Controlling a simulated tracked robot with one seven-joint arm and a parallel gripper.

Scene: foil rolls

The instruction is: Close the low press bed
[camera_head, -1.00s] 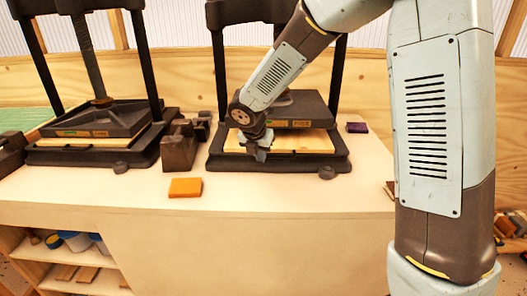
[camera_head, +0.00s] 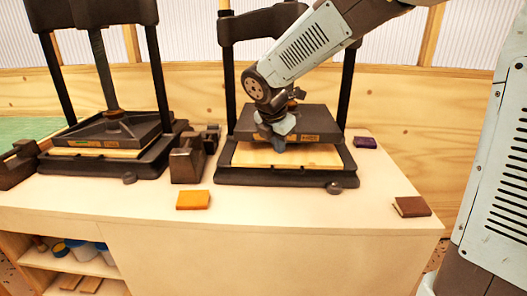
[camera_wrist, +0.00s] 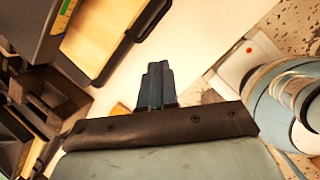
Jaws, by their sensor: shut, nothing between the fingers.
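Two black presses stand on the pale bench. The right press has a dark base tray (camera_head: 225,178) with a light wooden board (camera_head: 250,156) that sticks out in front of its dark upper plate (camera_head: 318,127). The left press has a similar board (camera_head: 100,153), mostly covered by its plate (camera_head: 110,130). My gripper (camera_head: 279,146) is shut and empty, over the right press's board, in front of the plate. I cannot tell whether it touches either. In the wrist view my shut fingers (camera_wrist: 157,85) point toward the bare bench, with a press tray corner (camera_wrist: 150,18) ahead.
An orange block (camera_head: 193,200) lies in front of the presses. A dark block (camera_head: 187,160) stands between them. A purple block (camera_head: 366,142) and a brown book (camera_head: 412,206) lie to the right. The bench front is otherwise clear.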

